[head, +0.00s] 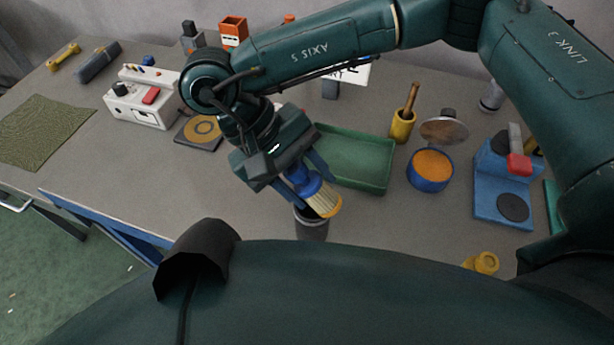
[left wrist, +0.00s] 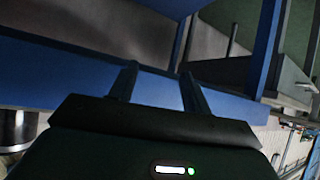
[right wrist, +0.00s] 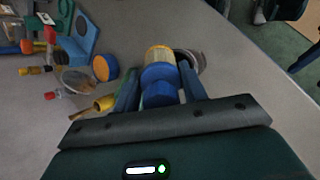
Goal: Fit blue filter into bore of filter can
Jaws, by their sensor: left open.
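The blue filter (head: 326,203) has a blue body and a pale yellow pleated end. My right gripper (head: 308,187) is shut on its blue part and holds it tilted, pleated end pointing down and to the right. The filter can (head: 311,230) is a grey cup below it, its mouth partly hidden by the filter. The right wrist view shows the filter (right wrist: 159,74) between the fingers, with the can (right wrist: 198,63) just behind and to its right. I cannot tell whether filter and can touch. My left gripper (left wrist: 158,88) is open and empty, facing blue panels.
A green tray (head: 375,150) lies right behind the filter. Beyond it are a yellow pot (head: 402,128), a blue round tin with orange top (head: 430,170) and a blue fixture (head: 490,205). A white box (head: 140,100) stands at left. The table left of the can is clear.

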